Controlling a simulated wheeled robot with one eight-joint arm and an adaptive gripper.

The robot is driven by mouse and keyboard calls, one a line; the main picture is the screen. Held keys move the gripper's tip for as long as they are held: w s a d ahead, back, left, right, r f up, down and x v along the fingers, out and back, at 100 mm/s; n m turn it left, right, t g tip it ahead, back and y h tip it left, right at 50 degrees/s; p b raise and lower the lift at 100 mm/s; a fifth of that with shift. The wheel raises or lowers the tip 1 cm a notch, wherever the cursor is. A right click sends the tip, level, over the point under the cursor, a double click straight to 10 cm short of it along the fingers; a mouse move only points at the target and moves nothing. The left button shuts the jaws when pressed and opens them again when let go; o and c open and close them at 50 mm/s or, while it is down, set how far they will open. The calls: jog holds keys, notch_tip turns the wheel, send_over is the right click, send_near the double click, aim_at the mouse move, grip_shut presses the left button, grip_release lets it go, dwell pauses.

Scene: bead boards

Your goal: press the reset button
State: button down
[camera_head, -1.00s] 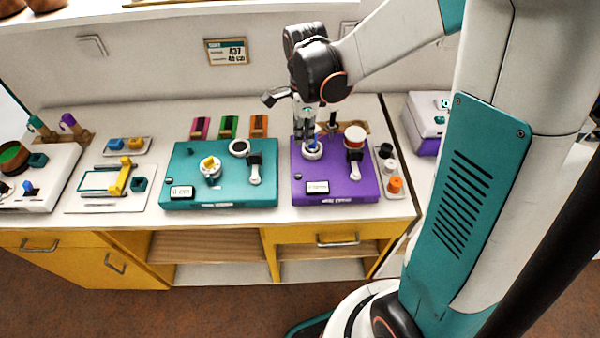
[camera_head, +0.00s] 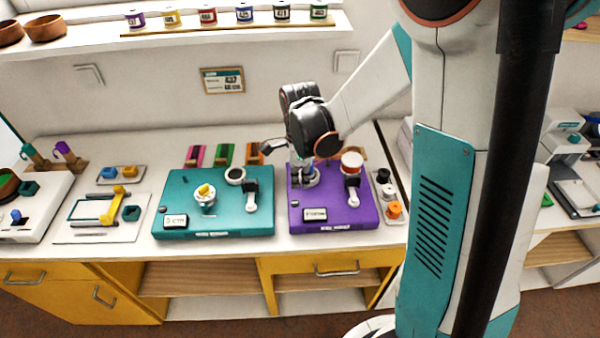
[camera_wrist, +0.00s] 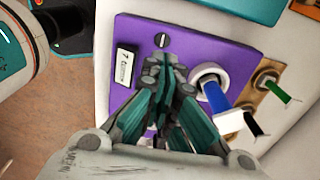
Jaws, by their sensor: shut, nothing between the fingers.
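The purple board (camera_head: 340,212) lies flat on the bench, with a small display (camera_head: 315,214) at its front left. A small dark round button (camera_head: 294,204) sits on its left edge; the same slotted grey round part shows in the wrist view (camera_wrist: 162,40). I cannot read any reset label. My gripper (camera_wrist: 171,72) is shut and empty, its fingertips over the board close to that round part; contact cannot be told. In the head view my gripper (camera_head: 299,164) hangs over the board's back left, partly hidden by my wrist. A white ring holds a blue peg (camera_wrist: 215,97) beside the fingers.
A teal board (camera_head: 225,220) with a yellow-topped knob lies left of the purple one.

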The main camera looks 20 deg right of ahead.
aim_at(301, 205)
notch_tip(301, 205, down, 7)
jog(key=shift+f+b, duration=0.1)
jog(key=shift+b, duration=1.05)
jog(key=shift+f+b, duration=0.6)
jog(key=shift+s+f, duration=0.15)
jog(key=shift+s, duration=0.05)
